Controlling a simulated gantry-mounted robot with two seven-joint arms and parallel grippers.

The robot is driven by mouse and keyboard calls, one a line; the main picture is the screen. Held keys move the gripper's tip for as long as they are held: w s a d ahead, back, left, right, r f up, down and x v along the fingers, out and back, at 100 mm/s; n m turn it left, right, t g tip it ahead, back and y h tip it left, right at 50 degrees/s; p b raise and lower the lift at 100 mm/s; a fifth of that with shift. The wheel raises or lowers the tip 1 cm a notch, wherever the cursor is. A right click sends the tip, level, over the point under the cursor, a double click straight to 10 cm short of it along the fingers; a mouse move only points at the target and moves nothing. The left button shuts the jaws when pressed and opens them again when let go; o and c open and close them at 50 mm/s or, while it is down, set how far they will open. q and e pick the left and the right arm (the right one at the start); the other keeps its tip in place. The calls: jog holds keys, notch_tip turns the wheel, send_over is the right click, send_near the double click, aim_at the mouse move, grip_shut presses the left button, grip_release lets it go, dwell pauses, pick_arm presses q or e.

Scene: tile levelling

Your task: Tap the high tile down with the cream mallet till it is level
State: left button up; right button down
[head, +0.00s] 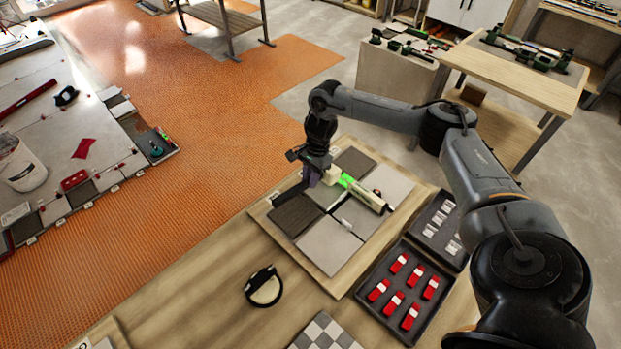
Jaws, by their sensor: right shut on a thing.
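My right gripper (317,172) reaches in from the right over the tile board (258,213). It is shut on the cream mallet (331,176), whose pale head shows beside the jaws; a dark bar, apparently its handle, sticks out down-left. The jaws hide part of it. Several light and dark grey tiles lie on the board, among them a dark one (296,215) and a light one (329,246). Which tile stands high cannot be told, nor whether the mallet touches one. A cream bar with a green lit band (368,195) lies across the tiles. My left gripper is not in view.
A dark case (364,291) with red clips and pale pieces lies right of the board. A black-and-cream round tool (264,287) and a checkered sheet (324,333) lie in front. Bare wooden table (200,300) is free at lower left.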

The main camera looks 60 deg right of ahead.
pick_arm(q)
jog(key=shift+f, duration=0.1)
pick_arm(e)
jog(key=shift+f, duration=0.1)
pick_arm(q)
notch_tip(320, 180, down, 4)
jog(key=b, duration=0.4)
pick_arm(e)
jog(key=x, duration=0.2)
jog(key=d+x, duration=0.1)
jog(key=x, duration=0.2)
jog(key=shift+s+f, duration=0.15)
jog(key=shift+f, duration=0.1)
jog(key=shift+r+p, duration=0.55)
jog(key=shift+r, duration=0.2)
jog(key=p+v, duration=0.3)
jog(key=v, duration=0.1)
jog(key=shift+a+r, duration=0.2)
jog(key=shift+a, duration=0.15)
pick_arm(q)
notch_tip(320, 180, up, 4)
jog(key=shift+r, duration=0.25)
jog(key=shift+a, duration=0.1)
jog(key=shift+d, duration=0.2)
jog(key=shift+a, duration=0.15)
